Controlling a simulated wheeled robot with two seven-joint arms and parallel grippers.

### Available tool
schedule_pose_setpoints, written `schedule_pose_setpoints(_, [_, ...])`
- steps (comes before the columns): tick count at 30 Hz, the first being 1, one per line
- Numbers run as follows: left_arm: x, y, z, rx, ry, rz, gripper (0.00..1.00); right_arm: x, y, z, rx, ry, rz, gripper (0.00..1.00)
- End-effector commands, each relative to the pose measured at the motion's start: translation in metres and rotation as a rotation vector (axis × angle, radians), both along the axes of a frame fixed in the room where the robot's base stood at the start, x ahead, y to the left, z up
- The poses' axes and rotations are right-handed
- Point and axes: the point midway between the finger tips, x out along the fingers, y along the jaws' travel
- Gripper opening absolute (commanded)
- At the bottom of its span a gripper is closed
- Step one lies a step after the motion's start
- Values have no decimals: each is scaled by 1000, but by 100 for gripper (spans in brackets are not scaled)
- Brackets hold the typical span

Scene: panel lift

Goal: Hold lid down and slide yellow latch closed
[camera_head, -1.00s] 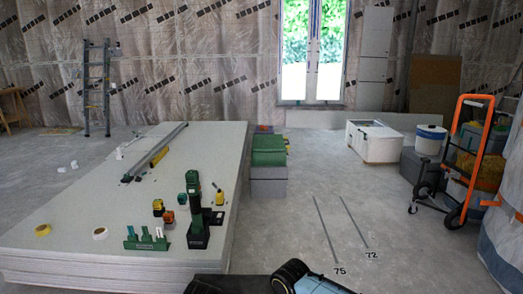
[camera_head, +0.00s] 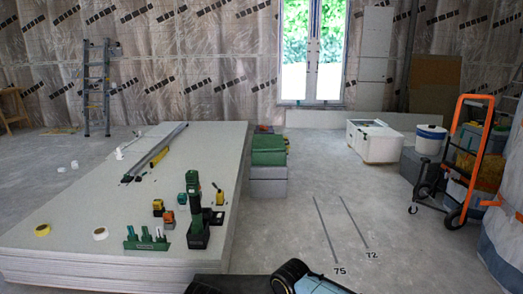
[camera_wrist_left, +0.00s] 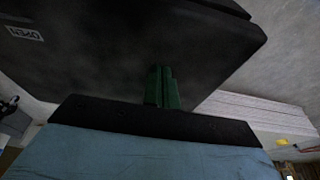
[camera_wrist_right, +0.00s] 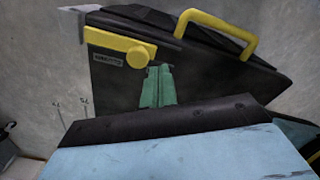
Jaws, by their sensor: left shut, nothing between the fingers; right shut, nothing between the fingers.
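A black case (camera_wrist_right: 215,75) with a yellow handle (camera_wrist_right: 240,30) shows in the right wrist view. Its yellow latch (camera_wrist_right: 110,40) is a bar ending in a round knob on the case's side. My right gripper (camera_wrist_right: 158,70) has green fingers, shut and empty, just below and right of the knob; I cannot tell if they touch it. In the left wrist view my left gripper (camera_wrist_left: 160,70) is shut and empty in front of a broad black surface (camera_wrist_left: 110,60) with an upside-down "OPEN" label (camera_wrist_left: 25,33). Whether it touches that surface, and whether this is the lid, is unclear.
In the head view a dark edge (camera_head: 225,285) shows at the bottom centre. A stack of pale panels (camera_head: 75,205) bearing tools stands at left. Green and grey boxes (camera_head: 268,170) stand beside it. An orange hand truck (camera_head: 468,150) is at right. The middle floor is clear.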

Motion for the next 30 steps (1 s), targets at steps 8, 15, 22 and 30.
schedule_pose_setpoints(8, [0, 0, 0, 0, 0, 0, 0, 0, 4, 0, 1, 1, 1, 0])
schedule_pose_setpoints(15, [0, 0, 0, 0, 0, 0, 0, 0, 16, 0, 1, -1, 0, 0])
schedule_pose_setpoints(22, [0, 0, 0, 0, 0, 0, 0, 0, 28, 0, 1, 1, 0, 0])
schedule_pose_setpoints(30, [0, 0, 0, 0, 0, 0, 0, 0, 35, 0, 1, -1, 0, 0])
